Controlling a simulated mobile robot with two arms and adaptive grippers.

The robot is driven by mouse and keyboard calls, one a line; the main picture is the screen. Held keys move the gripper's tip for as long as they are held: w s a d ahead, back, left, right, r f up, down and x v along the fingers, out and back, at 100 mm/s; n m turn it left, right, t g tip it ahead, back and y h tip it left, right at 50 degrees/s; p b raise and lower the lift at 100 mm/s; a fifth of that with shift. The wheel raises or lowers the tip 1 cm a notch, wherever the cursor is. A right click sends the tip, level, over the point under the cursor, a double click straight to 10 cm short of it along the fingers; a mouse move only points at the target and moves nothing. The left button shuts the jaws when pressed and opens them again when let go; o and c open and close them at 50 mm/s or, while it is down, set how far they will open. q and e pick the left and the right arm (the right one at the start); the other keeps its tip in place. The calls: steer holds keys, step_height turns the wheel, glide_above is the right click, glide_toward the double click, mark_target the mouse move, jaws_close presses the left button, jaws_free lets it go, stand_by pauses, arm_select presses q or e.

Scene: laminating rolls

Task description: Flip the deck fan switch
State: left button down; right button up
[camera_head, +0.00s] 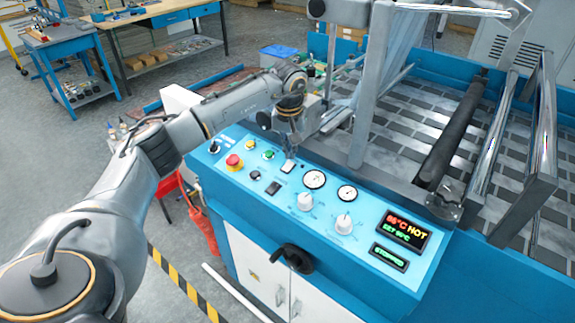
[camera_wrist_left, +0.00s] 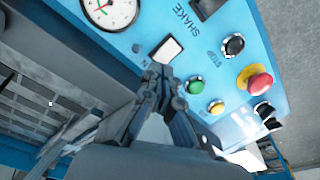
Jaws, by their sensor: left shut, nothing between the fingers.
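A small white rocker switch in a dark frame (camera_head: 288,166) sits on the sloping blue control panel (camera_head: 235,215). It also shows in the left wrist view (camera_wrist_left: 167,49); its label is mostly hidden, so I cannot confirm that it is the deck fan switch. My left gripper (camera_head: 291,151) points down at the panel just behind this switch. In the left wrist view the closed fingertips (camera_wrist_left: 160,72) are beside the switch's near edge, empty; I cannot tell whether they touch it. My right gripper is not in view.
A red emergency button (camera_head: 234,162), a green button (camera_head: 268,154), a black switch (camera_head: 272,188) and two gauges (camera_head: 315,179) surround the spot. Rollers (camera_head: 455,130) and a metal frame stand behind the panel.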

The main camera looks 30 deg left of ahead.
mark_target(290, 163)
arm_select(q)
steer(key=shift+f+b, duration=0.65)
steer(key=shift+f, duration=0.4)
stand_by(0.4)
steer(key=shift+r, duration=0.1)
steer(key=shift+r+p, duration=2.45)
steer(key=shift+r, duration=1)
